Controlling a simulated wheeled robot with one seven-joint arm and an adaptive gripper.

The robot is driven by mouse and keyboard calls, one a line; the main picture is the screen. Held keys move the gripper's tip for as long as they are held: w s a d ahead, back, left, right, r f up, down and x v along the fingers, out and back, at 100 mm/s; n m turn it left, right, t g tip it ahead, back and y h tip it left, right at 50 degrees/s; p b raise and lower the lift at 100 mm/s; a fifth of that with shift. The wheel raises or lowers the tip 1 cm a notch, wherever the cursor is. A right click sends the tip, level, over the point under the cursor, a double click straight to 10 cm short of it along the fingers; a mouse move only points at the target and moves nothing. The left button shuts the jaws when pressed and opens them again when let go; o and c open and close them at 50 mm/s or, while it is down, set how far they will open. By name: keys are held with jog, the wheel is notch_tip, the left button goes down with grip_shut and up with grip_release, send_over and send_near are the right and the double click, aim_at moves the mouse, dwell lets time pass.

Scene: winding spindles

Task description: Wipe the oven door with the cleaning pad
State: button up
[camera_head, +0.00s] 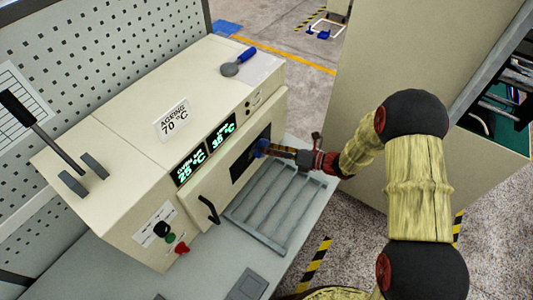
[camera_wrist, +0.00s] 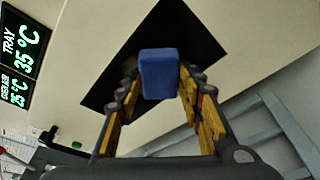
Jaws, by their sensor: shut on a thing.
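The oven door is the cream front panel of the oven (camera_head: 190,196), with a dark window (camera_head: 246,158) and a black handle (camera_head: 208,209). My gripper (camera_head: 270,149) reaches in from the right and is in front of the window. In the wrist view my gripper (camera_wrist: 160,85) is shut on the blue cleaning pad (camera_wrist: 160,74), which stands out beyond the fingertips. The pad (camera_head: 261,146) lies over the dark window (camera_wrist: 190,35) in the wrist view. I cannot tell whether it touches the door.
A grey slatted rack (camera_head: 272,210) lies on the table below the door. A tool with a blue handle (camera_head: 245,54) lies on top of the oven. A tall cream cabinet (camera_head: 375,60) stands to the right. Lit displays (camera_head: 205,150) and buttons (camera_head: 170,238) are on the oven front.

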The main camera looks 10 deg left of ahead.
jog(key=shift+w+d, duration=0.2)
jog(key=shift+w, duration=0.3)
jog(key=shift+w+d, duration=0.2)
jog(key=shift+w, duration=0.25)
jog(key=shift+s, duration=0.1)
jog(key=shift+s+a+p, duration=0.3)
jog(key=shift+s+a, duration=0.25)
jog(key=shift+s, duration=0.65)
jog(key=shift+s+a+p, duration=0.3)
jog(key=shift+s+a, duration=0.2)
jog(key=shift+s, duration=0.75)
jog(key=shift+s+a+p, duration=0.3)
jog(key=shift+s+a, duration=0.25)
jog(key=shift+s, duration=0.65)
jog(key=shift+r, duration=0.3)
jog(key=shift+w+d, duration=0.5)
jog(key=shift+w, duration=0.75)
jog(key=shift+w+d, duration=0.5)
jog(key=shift+w, duration=0.8)
jog(key=shift+w+d, duration=0.5)
jog(key=shift+w, duration=0.75)
jog(key=shift+s, duration=0.15)
